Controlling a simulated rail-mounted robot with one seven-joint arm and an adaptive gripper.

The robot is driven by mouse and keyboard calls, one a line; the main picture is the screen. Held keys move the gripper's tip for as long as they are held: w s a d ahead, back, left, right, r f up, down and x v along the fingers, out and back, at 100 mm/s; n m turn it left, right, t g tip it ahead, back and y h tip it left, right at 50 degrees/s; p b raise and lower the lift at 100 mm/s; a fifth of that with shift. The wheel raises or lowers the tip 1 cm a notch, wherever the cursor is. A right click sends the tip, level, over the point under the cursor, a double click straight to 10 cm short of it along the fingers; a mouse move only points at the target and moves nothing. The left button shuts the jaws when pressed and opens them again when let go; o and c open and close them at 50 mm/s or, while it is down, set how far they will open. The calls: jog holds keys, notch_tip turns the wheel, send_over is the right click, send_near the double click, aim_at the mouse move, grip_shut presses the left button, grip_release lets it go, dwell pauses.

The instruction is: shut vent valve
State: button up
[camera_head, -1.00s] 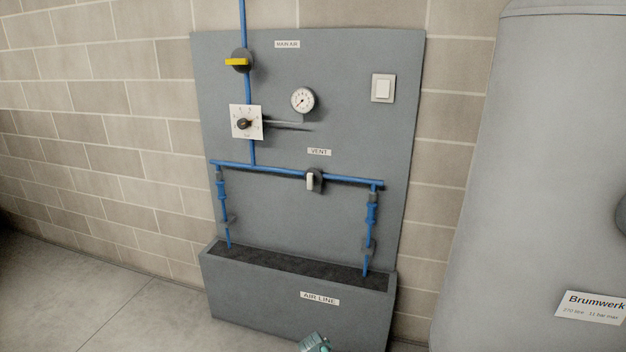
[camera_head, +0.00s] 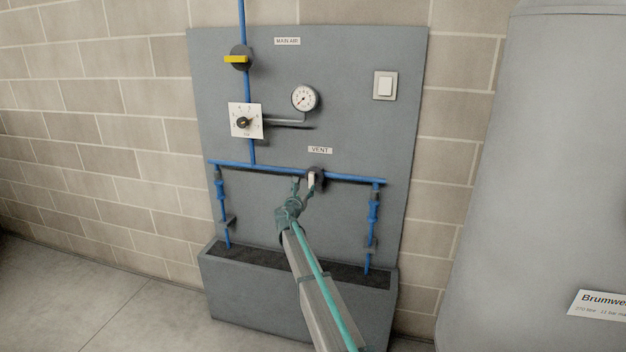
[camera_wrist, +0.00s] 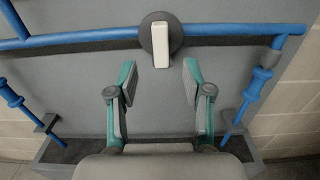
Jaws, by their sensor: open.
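The vent valve is a dark round body with a white lever handle (camera_head: 311,180), on the horizontal blue pipe below the "VENT" label (camera_head: 320,150). In the wrist view the white handle (camera_wrist: 168,42) stands upright, across the pipe, in front of the dark disc (camera_wrist: 148,36). My gripper (camera_head: 303,186) is just below and in front of the valve. In the wrist view my gripper (camera_wrist: 161,66) is open, with its two teal-edged fingers apart, one to each side below the handle. Nothing is between the fingers, and they appear apart from the handle.
The grey panel also carries a yellow-handled main air valve (camera_head: 237,59), a dial knob plate (camera_head: 246,121), a gauge (camera_head: 304,97) and a switch (camera_head: 384,85). A grey trough (camera_head: 240,285) stands below. A large grey tank (camera_head: 550,160) is at the right.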

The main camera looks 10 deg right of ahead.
aim_at(311, 179)
jog(key=p+x, duration=0.3)
jog(key=x, duration=0.7)
jog(key=shift+w+d+f, duration=0.1)
jog(key=shift+w+d, duration=0.15)
jog(key=shift+w, duration=0.1)
grip_shut()
